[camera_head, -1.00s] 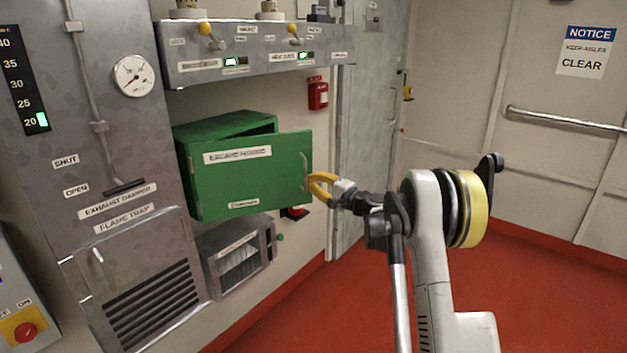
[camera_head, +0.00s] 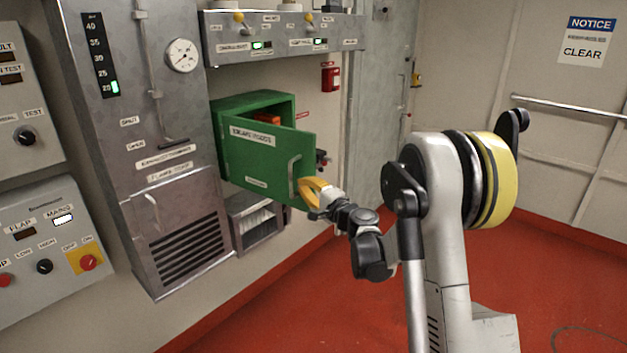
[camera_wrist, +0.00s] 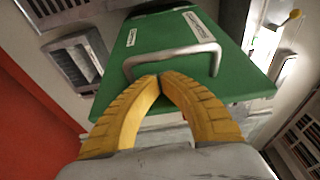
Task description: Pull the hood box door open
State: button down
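The green hood box (camera_head: 283,104) is mounted on the wall, and its labelled green door (camera_head: 262,158) stands partly open, swung out on its left side. An orange-red thing shows inside the box. The metal bar handle (camera_head: 293,174) is near the door's right edge; it also shows in the wrist view (camera_wrist: 172,53). My gripper (camera_head: 304,187) has yellow fingers and is at the handle.
A grey cabinet with a louvred vent (camera_head: 188,246) stands left of the box. A small metal box (camera_head: 257,222) is below the door, and a switch panel (camera_head: 285,38) is above. The red floor (camera_head: 300,300) in front is clear.

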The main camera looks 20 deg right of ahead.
aim_at(292, 188)
jog(key=shift+s+a, duration=0.45)
jog(key=shift+a, duration=0.35)
jog(key=shift+s+a, duration=0.4)
jog(key=shift+a, duration=0.35)
